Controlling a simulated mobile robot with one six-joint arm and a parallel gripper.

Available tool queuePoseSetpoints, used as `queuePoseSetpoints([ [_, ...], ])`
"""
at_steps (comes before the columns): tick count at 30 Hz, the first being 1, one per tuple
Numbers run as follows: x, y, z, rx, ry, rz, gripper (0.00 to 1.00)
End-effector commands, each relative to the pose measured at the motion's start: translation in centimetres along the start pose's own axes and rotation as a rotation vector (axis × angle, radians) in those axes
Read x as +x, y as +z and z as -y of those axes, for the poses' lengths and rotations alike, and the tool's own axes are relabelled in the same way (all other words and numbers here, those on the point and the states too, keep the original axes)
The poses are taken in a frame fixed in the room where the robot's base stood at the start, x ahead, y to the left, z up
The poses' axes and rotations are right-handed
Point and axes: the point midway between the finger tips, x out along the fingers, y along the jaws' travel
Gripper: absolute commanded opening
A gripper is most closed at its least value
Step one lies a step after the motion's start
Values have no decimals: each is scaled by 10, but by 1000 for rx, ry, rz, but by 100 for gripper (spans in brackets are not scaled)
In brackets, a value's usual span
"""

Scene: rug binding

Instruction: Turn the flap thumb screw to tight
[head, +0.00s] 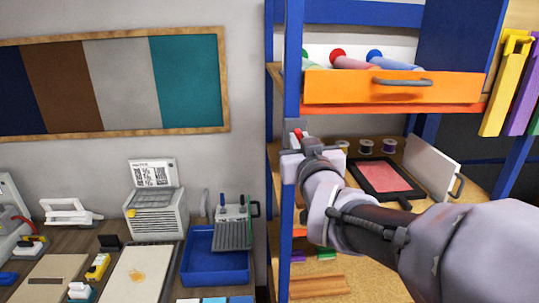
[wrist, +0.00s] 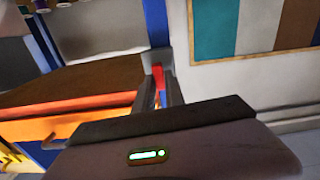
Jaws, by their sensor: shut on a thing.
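The flap thumb screw appears to be the small red piece (head: 298,134) at the blue shelf post, just below and left of the orange drawer. In the wrist view the red piece (wrist: 157,73) shows between the tips of my two fingers. My gripper (head: 301,148) reaches it from the right and is shut on it; the fingers also show in the wrist view (wrist: 159,88). Most of the screw is hidden by the fingers, and its turn angle cannot be read. A white panel with a dark handle (head: 433,163) stands tilted open on the shelf.
The orange drawer (head: 388,90), holding coloured rolls, hangs open above my arm. The blue post (head: 291,60) is close to my gripper. Thread spools (head: 367,147) and a dark tray with a pink pad (head: 386,175) sit on the shelf. A blue bin (head: 200,268) stands on the left bench.

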Motion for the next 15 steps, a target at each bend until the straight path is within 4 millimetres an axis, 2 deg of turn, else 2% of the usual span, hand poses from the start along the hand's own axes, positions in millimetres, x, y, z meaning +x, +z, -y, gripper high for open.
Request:
queuePoseSetpoints([
  [1, 0, 10, 0, 41, 1, -5, 0],
  [15, 0, 7, -1, 488, -1, -3, 0],
])
